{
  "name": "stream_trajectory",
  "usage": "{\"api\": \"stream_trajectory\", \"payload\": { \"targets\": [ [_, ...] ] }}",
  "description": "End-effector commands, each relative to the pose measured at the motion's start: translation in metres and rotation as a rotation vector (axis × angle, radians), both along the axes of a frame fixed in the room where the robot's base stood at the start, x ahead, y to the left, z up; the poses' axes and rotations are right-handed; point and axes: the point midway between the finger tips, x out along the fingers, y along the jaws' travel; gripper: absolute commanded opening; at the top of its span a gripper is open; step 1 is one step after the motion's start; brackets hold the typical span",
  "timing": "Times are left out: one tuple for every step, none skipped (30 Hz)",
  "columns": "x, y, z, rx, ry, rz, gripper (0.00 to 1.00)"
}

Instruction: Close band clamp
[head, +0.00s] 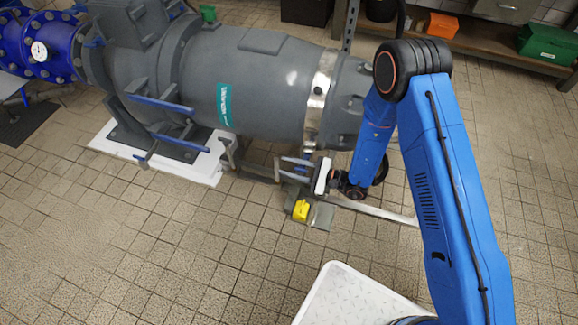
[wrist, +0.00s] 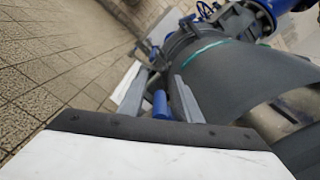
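The band clamp (head: 318,95) is a shiny metal band around the right end of the grey pump body. Part of a metallic band also shows at the right of the wrist view (wrist: 290,108). My gripper (head: 281,168) is just below the band's lower end, its fingers pointing left. In the wrist view its two grey fingers (wrist: 163,78) stand apart. A short blue cylinder (wrist: 160,104) shows between them, like a handle; I cannot tell whether it touches a finger or is joined to the clamp. The clamp's closure is too small to make out.
The grey pump body (head: 265,80) stands on a white plinth (head: 205,172) with blue bars (head: 162,104) beside it. Shelving with a green box (head: 548,42) stands at back right.

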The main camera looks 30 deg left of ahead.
Motion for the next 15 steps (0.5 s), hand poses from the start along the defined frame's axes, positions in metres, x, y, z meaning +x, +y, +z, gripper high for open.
{"api": "stream_trajectory", "payload": {
  "targets": [
    [0.0001,0.0000,-0.0001,0.000,0.000,0.000,0.31],
    [0.0000,0.0000,0.0000,0.000,0.000,0.000,0.31],
    [0.0001,-0.0001,-0.0001,0.000,0.000,0.000,0.31],
    [0.0000,-0.0002,0.0000,0.000,0.000,0.000,0.31],
    [0.0000,-0.0002,0.0000,0.000,0.000,0.000,0.31],
    [0.0000,-0.0002,0.0000,0.000,0.000,0.000,0.21],
    [0.0000,-0.0002,0.0000,0.000,0.000,0.000,0.14],
    [0.0000,-0.0003,-0.0001,0.000,0.000,0.000,0.07],
    [-0.0003,-0.0004,-0.0002,-0.001,0.001,0.001,0.00],
    [-0.0005,-0.0005,-0.0004,-0.001,0.001,0.001,0.00],
    [-0.0008,-0.0006,-0.0007,-0.001,0.001,0.002,0.00],
    [-0.0010,-0.0008,-0.0010,-0.002,0.002,0.002,0.00],
    [-0.0013,-0.0008,-0.0012,-0.003,0.002,0.002,0.00],
    [-0.0016,-0.0009,-0.0014,-0.003,0.002,0.002,0.00],
    [-0.0018,-0.0010,-0.0016,-0.004,0.004,0.003,0.00]
  ]
}}
